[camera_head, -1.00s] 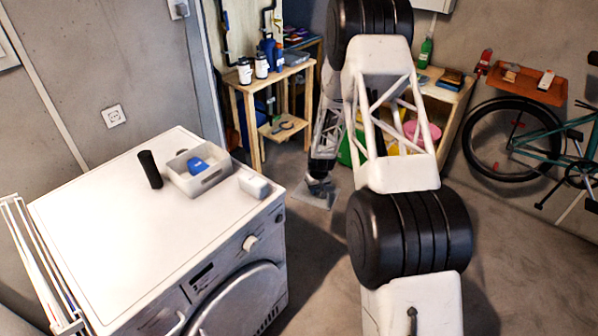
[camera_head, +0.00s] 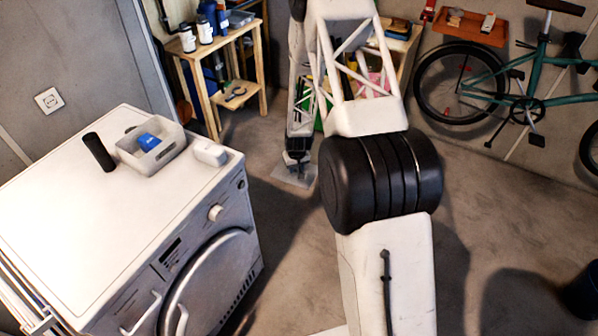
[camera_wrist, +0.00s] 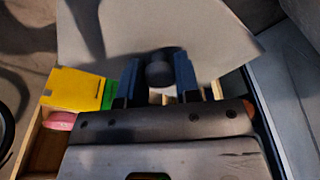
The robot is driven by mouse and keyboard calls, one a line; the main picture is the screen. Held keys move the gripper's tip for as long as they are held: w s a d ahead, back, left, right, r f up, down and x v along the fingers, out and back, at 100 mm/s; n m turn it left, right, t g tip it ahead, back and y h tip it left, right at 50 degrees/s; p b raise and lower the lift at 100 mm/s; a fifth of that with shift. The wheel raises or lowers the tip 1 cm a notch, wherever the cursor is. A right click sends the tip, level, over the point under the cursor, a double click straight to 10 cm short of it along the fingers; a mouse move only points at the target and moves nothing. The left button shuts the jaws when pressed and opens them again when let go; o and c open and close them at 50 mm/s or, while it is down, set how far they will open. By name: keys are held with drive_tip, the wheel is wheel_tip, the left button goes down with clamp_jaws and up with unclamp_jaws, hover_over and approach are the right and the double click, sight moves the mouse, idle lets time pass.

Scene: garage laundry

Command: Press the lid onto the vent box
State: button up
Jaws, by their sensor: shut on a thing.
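My gripper (camera_wrist: 160,82) is shut on the dark round knob (camera_wrist: 160,66) of a flat grey lid (camera_wrist: 230,52). In the head view my gripper (camera_head: 297,158) hangs low, with the lid (camera_head: 290,178) under it, above or near the floor; the exact height cannot be told. A light grey open-topped box (camera_head: 160,160) with a blue item (camera_head: 148,142) inside stands on the washing machine, left of my gripper and well apart from it. It may be the vent box; no label shows. In the wrist view the lid hides much of what lies beneath.
The white washing machine (camera_head: 75,205) also bears a black cylinder (camera_head: 99,152) and a small white item (camera_head: 210,152). A wooden shelf (camera_head: 240,97) with bottles stands behind. A bicycle (camera_head: 500,95) leans at the right wall. The floor (camera_head: 490,220) at the right front is mostly clear.

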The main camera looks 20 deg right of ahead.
drive_tip(key=w+a+r+n, duration=0.2)
drive_tip(key=a+r+n, duration=0.1)
drive_tip(key=a+r, duration=0.7)
drive_tip(key=w+a+r+n+y, duration=0.1)
drive_tip(key=w+a+r+n, duration=0.25)
drive_tip(key=a+r, duration=0.65)
drive_tip(key=w+a+r+n, duration=0.2)
drive_tip(key=a+r+n, duration=0.3)
drive_tip(key=r, duration=0.9)
drive_tip(key=s+a+r+n, duration=0.1)
drive_tip(key=s+a+r, duration=0.2)
drive_tip(key=a, duration=0.4)
drive_tip(key=s+a+r+n+g, duration=0.1)
drive_tip(key=s+a+r+n, duration=0.1)
drive_tip(key=s+a, duration=0.3)
drive_tip(key=s+a+r+n, duration=0.2)
drive_tip(key=s+a+r, duration=0.2)
drive_tip(key=a, duration=0.5)
drive_tip(key=shift+s+a+r+g+y, duration=0.25)
drive_tip(key=shift+a+r+g+y, duration=0.05)
drive_tip(key=shift+a+r+g, duration=0.1)
drive_tip(key=shift+f, duration=0.3)
drive_tip(key=shift+f, duration=2.9)
drive_tip(key=shift+d+f, duration=0.1)
drive_tip(key=shift+f, duration=0.55)
